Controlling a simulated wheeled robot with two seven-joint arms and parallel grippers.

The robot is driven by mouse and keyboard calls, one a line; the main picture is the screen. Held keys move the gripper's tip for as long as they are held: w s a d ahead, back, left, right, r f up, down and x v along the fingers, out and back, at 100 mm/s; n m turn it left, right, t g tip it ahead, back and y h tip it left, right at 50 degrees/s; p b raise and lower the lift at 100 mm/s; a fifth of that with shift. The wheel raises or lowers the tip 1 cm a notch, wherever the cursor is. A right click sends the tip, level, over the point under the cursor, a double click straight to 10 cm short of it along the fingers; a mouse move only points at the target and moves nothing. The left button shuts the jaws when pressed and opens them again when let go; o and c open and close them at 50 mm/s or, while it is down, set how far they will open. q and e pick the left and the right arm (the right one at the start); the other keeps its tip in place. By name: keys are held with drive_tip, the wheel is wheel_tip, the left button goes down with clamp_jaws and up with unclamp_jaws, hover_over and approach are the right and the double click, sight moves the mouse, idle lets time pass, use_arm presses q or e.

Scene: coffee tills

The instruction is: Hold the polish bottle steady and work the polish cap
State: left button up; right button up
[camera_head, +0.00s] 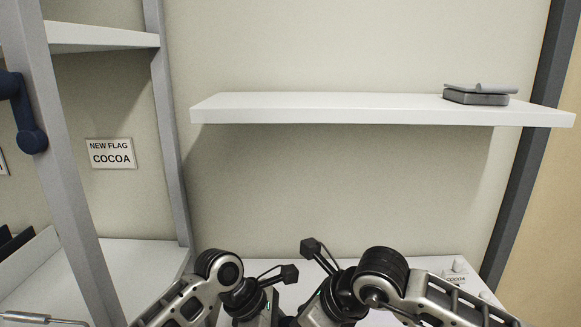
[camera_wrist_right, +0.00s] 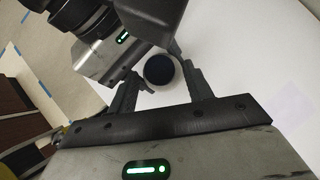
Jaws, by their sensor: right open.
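In the right wrist view a round dark cap (camera_wrist_right: 159,69) is seen from above. A pale rim shows around it, likely the bottle, whose body is hidden. My right gripper (camera_wrist_right: 160,76) is open, with one finger on each side of the cap and a gap visible on the right side. My left gripper (camera_wrist_right: 155,62) comes in from the upper left, close beside the cap. Whether its jaws hold the bottle cannot be seen. In the head view both wrists are at the bottom edge, and the bottle and fingertips are out of sight.
A white wall shelf (camera_head: 330,109) carries a grey flat device (camera_head: 478,95). A grey rack (camera_head: 75,180) stands at left, beside a COCOA sign (camera_head: 111,153). A white surface (camera_wrist_right: 240,50) lies around the cap, mostly clear. Small white items (camera_head: 459,264) sit at lower right.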

drive_tip(key=shift+s+a+r, duration=0.1)
drive_tip(key=shift+a+r, duration=0.1)
drive_tip(key=shift+r, duration=0.75)
use_arm(q)
drive_tip(key=shift+f, duration=0.1)
use_arm(e)
drive_tip(key=o, duration=0.5)
use_arm(q)
drive_tip(key=shift+f, duration=0.1)
use_arm(e)
drive_tip(key=shift+a+r, duration=0.1)
drive_tip(key=shift+r, duration=0.1)
use_arm(q)
drive_tip(key=shift+r, duration=0.2)
use_arm(e)
drive_tip(key=d+v, duration=0.1)
drive_tip(key=v, duration=1)
drive_tip(key=shift+d+f, duration=0.25)
